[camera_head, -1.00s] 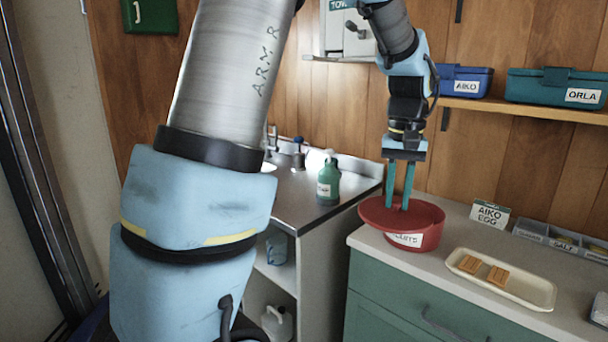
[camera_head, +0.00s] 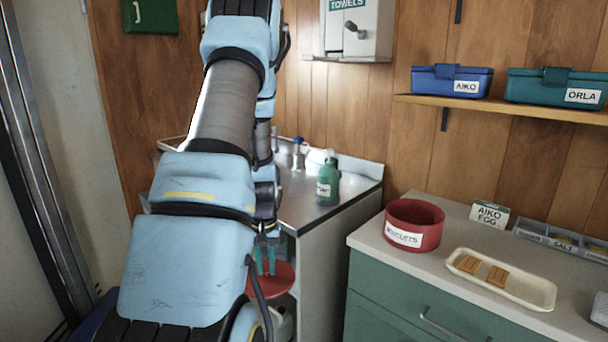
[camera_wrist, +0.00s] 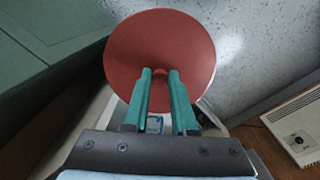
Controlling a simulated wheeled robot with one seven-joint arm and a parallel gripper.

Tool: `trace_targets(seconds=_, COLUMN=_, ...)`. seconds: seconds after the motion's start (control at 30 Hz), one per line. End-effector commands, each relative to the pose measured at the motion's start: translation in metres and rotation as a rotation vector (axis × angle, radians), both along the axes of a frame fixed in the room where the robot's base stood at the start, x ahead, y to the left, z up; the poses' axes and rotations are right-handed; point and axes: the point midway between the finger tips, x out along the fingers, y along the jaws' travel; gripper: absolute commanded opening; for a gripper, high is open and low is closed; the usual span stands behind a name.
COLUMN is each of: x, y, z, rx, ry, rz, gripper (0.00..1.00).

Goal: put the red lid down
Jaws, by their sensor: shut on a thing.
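The round red lid (camera_wrist: 160,40) is held by its small centre knob between the teal fingers of my gripper (camera_wrist: 160,76) in the wrist view. In the head view the lid (camera_head: 272,280) is in front of the open sink unit, below the worktop level, partly hidden by my arm. My gripper (camera_head: 265,262) is shut on it and points down. The red biscuit tin (camera_head: 428,236) stands open on the counter (camera_head: 376,250) at right, its label facing forward.
A cream tray (camera_head: 530,292) with two biscuits lies on the counter near the tin. An AIKO EGG card (camera_head: 490,214) and a divided grey box (camera_head: 562,240) stand behind. A green bottle (camera_head: 328,182) stands on the sink unit. Speckled floor shows under the lid in the wrist view.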

Motion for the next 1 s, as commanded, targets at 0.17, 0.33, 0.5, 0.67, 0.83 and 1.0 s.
trace_targets(seconds=0.17, x=0.0, y=0.001, z=-0.001, rx=-0.002, ry=0.002, rz=0.0, gripper=0.0)
trace_targets(seconds=0.33, x=-0.003, y=0.001, z=-0.004, rx=0.0, ry=0.003, rz=0.0, gripper=0.0)
trace_targets(seconds=0.5, x=-0.028, y=0.0, z=-0.038, rx=0.001, ry=0.008, rz=-0.001, gripper=0.0)
trace_targets(seconds=0.67, x=-0.046, y=0.0, z=-0.058, rx=0.0, ry=0.003, rz=-0.001, gripper=0.0)
trace_targets(seconds=0.83, x=-0.047, y=0.0, z=-0.059, rx=-0.001, ry=-0.001, rz=-0.001, gripper=0.0)
trace_targets(seconds=1.0, x=-0.047, y=-0.001, z=-0.059, rx=-0.001, ry=0.0, rz=-0.001, gripper=0.0)
